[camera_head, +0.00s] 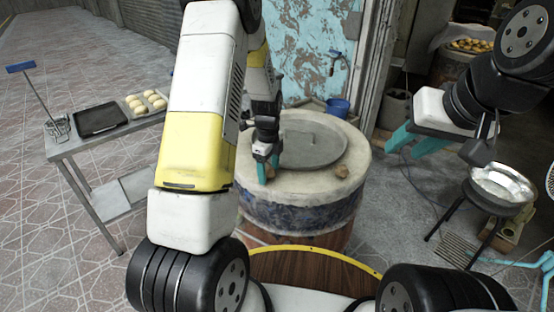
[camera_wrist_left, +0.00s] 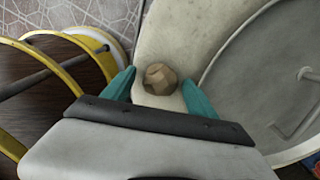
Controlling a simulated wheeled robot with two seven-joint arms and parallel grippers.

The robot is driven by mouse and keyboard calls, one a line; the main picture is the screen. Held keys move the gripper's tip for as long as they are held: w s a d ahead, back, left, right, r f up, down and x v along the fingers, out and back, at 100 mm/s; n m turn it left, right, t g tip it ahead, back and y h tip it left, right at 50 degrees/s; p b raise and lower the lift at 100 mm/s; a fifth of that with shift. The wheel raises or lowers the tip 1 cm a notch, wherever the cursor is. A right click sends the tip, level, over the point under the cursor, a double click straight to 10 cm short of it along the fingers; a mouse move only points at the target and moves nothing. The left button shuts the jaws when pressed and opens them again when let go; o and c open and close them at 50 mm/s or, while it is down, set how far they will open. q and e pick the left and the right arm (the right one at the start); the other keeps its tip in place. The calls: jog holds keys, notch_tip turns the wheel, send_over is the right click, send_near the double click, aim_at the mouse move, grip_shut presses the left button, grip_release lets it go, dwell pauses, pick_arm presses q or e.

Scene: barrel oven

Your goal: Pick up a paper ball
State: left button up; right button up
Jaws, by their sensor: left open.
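A crumpled brown paper ball (camera_wrist_left: 160,78) lies on the pale rim of the barrel oven (camera_wrist_left: 185,30) in the left wrist view. My left gripper (camera_wrist_left: 158,92) is open, with one teal finger on each side of the ball and visible gaps between. In the head view my left gripper (camera_head: 268,170) points down at the oven rim, and the ball by its fingers is mostly hidden.
A round metal lid (camera_head: 312,140) with a handle covers the oven top. A metal table (camera_head: 72,143) at the left holds a black tray (camera_head: 100,118) and a tray of dough balls (camera_head: 146,103). A metal bowl (camera_head: 502,184) on a stand is at the right. A blue bucket (camera_head: 338,107) stands behind.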

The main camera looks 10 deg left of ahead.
pick_arm(q)
jog(key=shift+c, duration=0.5)
jog(key=c, duration=1.3)
jog(key=shift+c, duration=0.2)
jog(key=shift+r, duration=0.15)
